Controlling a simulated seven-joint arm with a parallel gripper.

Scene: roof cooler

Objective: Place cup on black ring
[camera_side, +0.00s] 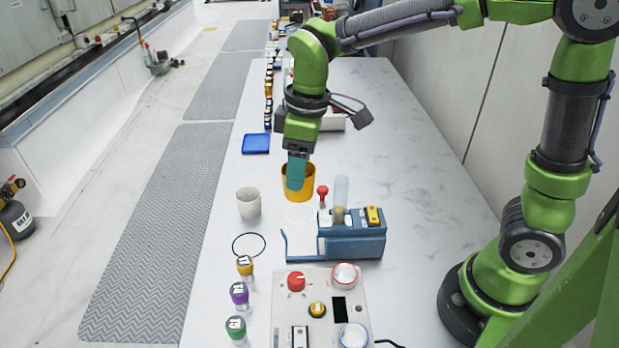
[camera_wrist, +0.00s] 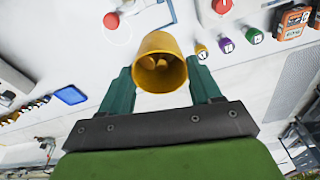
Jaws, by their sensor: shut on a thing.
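A yellow-orange cup (camera_side: 306,187) is between the teal fingers of my gripper (camera_side: 297,170), just behind the white ring (camera_side: 300,213) in the side view. In the wrist view, the cup (camera_wrist: 161,45) sits between both fingertips (camera_wrist: 162,82), its open mouth facing the camera and brownish shapes inside. My gripper is shut on it. I cannot tell whether its base touches the table. The thin black ring (camera_side: 234,245) lies flat and empty on the table, left of and nearer the camera than the cup. A white-grey cup (camera_side: 249,205) stands upright behind the black ring.
A blue stand (camera_side: 352,243) with a clear tube is right of the black ring. Capped vials (camera_side: 239,293) and a control box (camera_side: 318,311) with knobs are in front. A blue tray (camera_side: 256,143) lies farther back. The table's right side is clear.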

